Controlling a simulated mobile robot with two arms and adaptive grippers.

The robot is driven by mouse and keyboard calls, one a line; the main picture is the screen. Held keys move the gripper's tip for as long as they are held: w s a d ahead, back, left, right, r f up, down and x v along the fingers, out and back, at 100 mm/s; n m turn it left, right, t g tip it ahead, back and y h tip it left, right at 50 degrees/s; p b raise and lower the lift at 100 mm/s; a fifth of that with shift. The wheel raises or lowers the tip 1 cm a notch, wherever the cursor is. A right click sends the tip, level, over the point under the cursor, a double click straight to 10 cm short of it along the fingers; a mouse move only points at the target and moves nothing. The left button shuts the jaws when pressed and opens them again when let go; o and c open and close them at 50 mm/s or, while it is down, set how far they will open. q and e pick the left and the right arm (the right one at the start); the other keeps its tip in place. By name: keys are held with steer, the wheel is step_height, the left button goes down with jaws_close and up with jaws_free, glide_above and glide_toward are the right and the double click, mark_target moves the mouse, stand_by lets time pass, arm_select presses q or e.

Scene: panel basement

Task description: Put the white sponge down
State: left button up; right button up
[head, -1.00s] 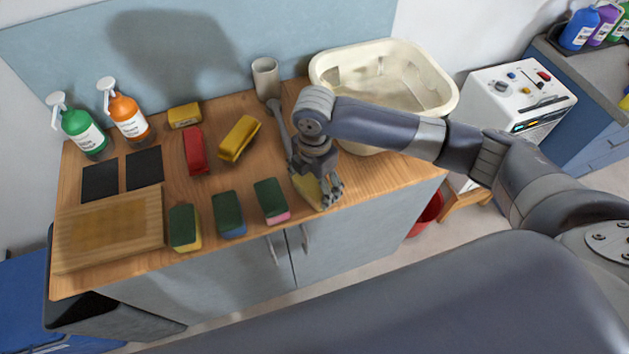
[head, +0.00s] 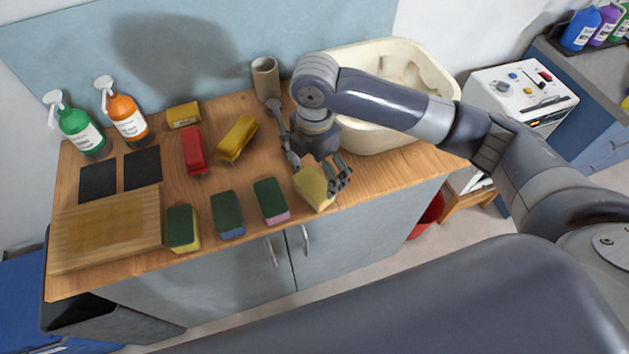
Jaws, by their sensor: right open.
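A pale yellow sponge (head: 311,188) with a lighter lower edge rests on the wooden counter near its front edge, at the right end of a row of sponges. It seems to be the task's white sponge, though it looks yellowish here. My right gripper (head: 318,177) is open around or just above this sponge, with its fingers spread and pointing down. The fingers hide part of the sponge, and I cannot tell whether they still touch it. My left gripper is not in view.
Three green-topped sponges (head: 271,200) stand in a row left of it. A red brush (head: 194,150) and a yellow one (head: 238,138) lie behind. A cream basin (head: 440,95), a beige cup (head: 266,78), spray bottles (head: 127,112) and a wooden board (head: 105,228) are also on the counter.

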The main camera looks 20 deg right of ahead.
mark_target(315, 183)
step_height(315, 183, up, 6)
steer(key=shift+r+b, duration=0.25)
steer(key=shift+b, duration=0.15)
steer(key=shift+f, duration=0.1)
